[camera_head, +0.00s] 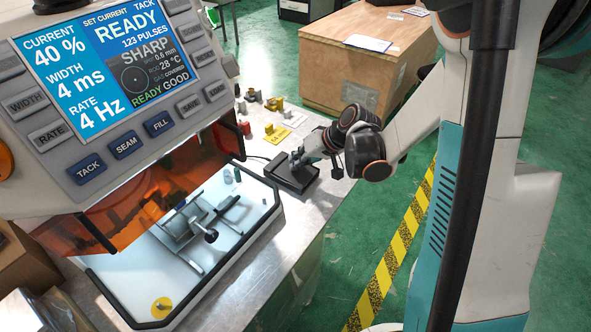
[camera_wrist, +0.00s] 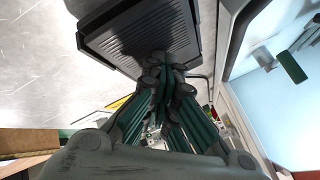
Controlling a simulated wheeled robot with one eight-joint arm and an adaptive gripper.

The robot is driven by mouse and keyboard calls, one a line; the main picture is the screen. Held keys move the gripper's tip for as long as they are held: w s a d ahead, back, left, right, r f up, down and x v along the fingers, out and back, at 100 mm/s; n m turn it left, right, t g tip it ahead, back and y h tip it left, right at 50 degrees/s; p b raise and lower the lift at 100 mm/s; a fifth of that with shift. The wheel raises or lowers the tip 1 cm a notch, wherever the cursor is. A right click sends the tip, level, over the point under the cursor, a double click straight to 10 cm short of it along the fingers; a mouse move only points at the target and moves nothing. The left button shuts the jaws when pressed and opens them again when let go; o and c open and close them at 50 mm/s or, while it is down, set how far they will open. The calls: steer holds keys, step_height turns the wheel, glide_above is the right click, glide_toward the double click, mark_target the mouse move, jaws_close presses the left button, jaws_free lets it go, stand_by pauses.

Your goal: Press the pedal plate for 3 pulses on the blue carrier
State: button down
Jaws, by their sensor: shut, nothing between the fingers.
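The black pedal plate (camera_head: 312,178) lies on the metal bench, right of the machine's chamber. In the wrist view its ribbed top (camera_wrist: 130,28) fills the upper middle. My gripper (camera_head: 296,160) is shut and empty, with its fingertips over the plate; in the wrist view the closed fingers (camera_wrist: 168,62) overlap the plate's near edge. I cannot tell whether they touch it. The machine's screen (camera_head: 108,62) shows READY, TACK, 123 PULSES, SHARP, 40 %, 4 ms and 4 Hz. I cannot make out a blue carrier.
The open white chamber tray (camera_head: 245,238) holds a clamp fixture (camera_head: 188,225) and a yellow disc (camera_head: 162,307). A yellow plate (camera_head: 278,135) and several small parts stand on the bench behind the pedal. A wooden crate (camera_head: 340,75) stands beyond. Green floor lies to the right.

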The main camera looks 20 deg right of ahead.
steer(key=shift+a+r+p, duration=0.1)
steer(key=shift+r+p, duration=0.65)
steer(key=shift+r, duration=0.25)
steer(key=shift+w+r, duration=0.1)
steer(key=shift+w+a+r+p, duration=0.1)
steer(key=shift+r+p, duration=0.8)
steer(key=shift+r, duration=0.3)
steer(key=shift+w+a+r+p, duration=0.1)
steer(key=shift+r+p, duration=0.75)
steer(key=shift+r, duration=0.35)
